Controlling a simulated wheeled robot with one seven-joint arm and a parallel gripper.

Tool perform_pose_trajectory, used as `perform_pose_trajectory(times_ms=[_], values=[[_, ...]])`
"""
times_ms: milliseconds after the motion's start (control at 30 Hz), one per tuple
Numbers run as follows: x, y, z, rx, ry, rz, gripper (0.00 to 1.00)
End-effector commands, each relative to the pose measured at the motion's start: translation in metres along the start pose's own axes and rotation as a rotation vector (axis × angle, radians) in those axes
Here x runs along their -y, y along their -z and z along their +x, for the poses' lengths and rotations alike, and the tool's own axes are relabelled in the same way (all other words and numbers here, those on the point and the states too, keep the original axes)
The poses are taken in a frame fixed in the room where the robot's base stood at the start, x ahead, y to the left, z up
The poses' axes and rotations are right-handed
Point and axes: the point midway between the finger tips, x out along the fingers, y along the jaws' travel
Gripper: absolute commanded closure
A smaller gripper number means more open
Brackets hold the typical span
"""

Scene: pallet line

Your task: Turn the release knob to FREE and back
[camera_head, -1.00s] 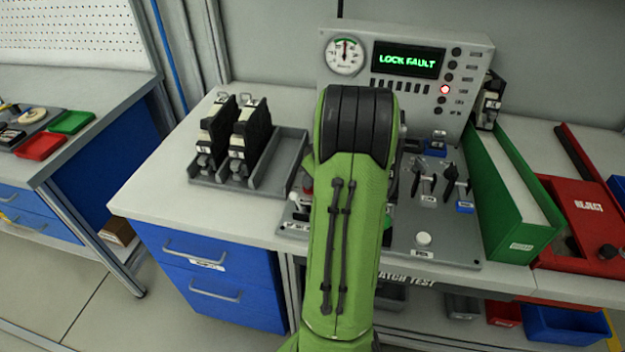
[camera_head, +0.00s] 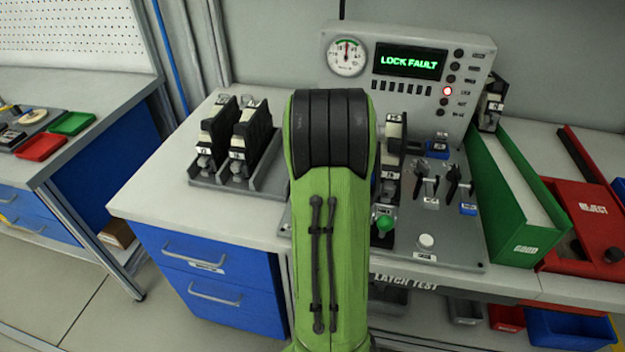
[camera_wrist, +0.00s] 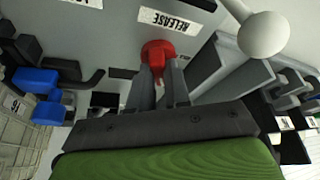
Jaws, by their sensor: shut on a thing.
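The red release knob (camera_wrist: 158,54) shows in the wrist view, on the grey panel below an upside-down label reading RELEASE (camera_wrist: 170,21). My gripper (camera_wrist: 160,76) is shut on the knob, with a finger on each side of it. The fingers hide part of the knob, and its exact angle is hard to tell. In the head view my arm covers the knob and the gripper. The display (camera_head: 409,61) reads LOCK FAULT in green, and a red lamp (camera_head: 447,91) is lit beside it.
A white ball-ended lever (camera_wrist: 263,35) stands close to my gripper. Black toggles (camera_head: 426,182), a white button (camera_head: 426,241) and a green knob (camera_head: 385,223) are on the panel. A rack (camera_head: 272,178) holds black units at left; a green GOOD bin (camera_head: 515,205) stands at right.

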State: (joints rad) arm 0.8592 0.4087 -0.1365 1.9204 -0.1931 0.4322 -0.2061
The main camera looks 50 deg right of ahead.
Motion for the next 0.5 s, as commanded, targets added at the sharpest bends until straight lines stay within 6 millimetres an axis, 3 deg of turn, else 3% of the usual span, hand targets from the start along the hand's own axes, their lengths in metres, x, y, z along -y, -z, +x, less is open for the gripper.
perform_pose_trajectory(times_ms=[333,367,500], values=[[-0.0005,0.0006,-0.0006,-0.002,-0.002,0.005,1.00],[-0.0005,0.0006,-0.0006,-0.002,-0.002,0.004,0.79],[-0.0004,0.0004,-0.0005,-0.001,-0.002,0.004,0.57]])
